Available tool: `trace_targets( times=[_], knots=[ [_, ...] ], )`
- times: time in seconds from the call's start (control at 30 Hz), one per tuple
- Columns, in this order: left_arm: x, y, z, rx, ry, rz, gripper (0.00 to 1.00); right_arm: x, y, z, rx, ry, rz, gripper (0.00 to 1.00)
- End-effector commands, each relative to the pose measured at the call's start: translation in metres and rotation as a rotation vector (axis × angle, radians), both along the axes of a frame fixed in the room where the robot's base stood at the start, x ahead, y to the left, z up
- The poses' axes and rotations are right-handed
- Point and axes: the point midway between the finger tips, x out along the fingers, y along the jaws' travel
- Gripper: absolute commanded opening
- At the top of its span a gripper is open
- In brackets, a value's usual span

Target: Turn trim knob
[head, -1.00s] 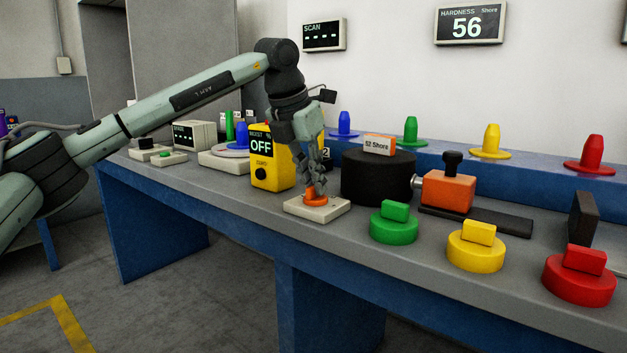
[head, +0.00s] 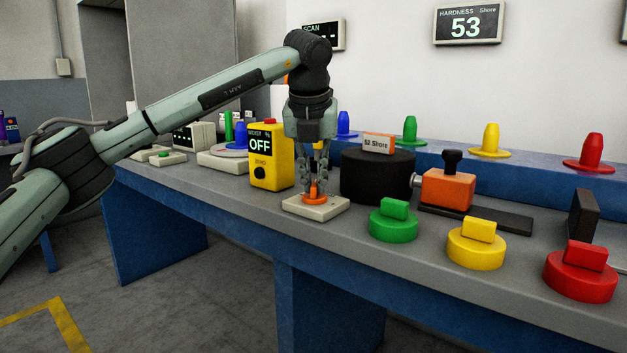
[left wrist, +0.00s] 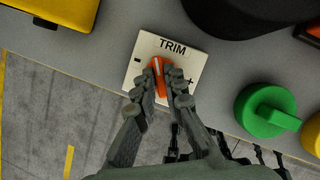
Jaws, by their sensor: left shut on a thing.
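The orange trim knob (head: 315,198) sits on a pale base plate (head: 329,211) near the front edge of the bench. My left gripper (head: 316,188) points straight down and is shut on the knob. In the left wrist view, the knob (left wrist: 158,68) lies between the two fingers (left wrist: 161,90), on the plate marked TRIM with a minus and a plus (left wrist: 145,50). The hardness display (head: 468,25) on the wall reads 53. A tag marked 52 Shore (head: 378,144) stands on the black bobbin (head: 377,176). My right gripper is not in view.
A yellow box reading OFF (head: 270,157) stands left of the plate. Green (head: 394,228), yellow (head: 476,254) and red (head: 580,283) round pieces stand along the front edge to the right. An orange block (head: 447,190) stands behind them.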

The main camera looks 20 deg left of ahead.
Motion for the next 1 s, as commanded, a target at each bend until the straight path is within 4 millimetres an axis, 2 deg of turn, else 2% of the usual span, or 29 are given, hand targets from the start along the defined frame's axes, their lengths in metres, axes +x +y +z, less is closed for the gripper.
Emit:
trace_targets(
  times=[0.33,0.83,0.87,1.0],
  knots=[
    [0.0006,-0.0006,0.0006,0.000,-0.002,0.134,0.00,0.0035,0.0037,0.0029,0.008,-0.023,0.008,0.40],
    [0.0007,-0.0005,0.0008,0.000,-0.002,0.153,0.00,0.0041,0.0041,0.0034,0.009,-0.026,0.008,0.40],
    [0.0008,-0.0004,0.0008,0.000,-0.002,0.153,0.12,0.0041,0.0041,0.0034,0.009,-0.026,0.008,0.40],
    [0.0007,-0.0006,0.0006,-0.001,-0.001,0.153,0.30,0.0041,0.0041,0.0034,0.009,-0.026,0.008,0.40]
  ],
)
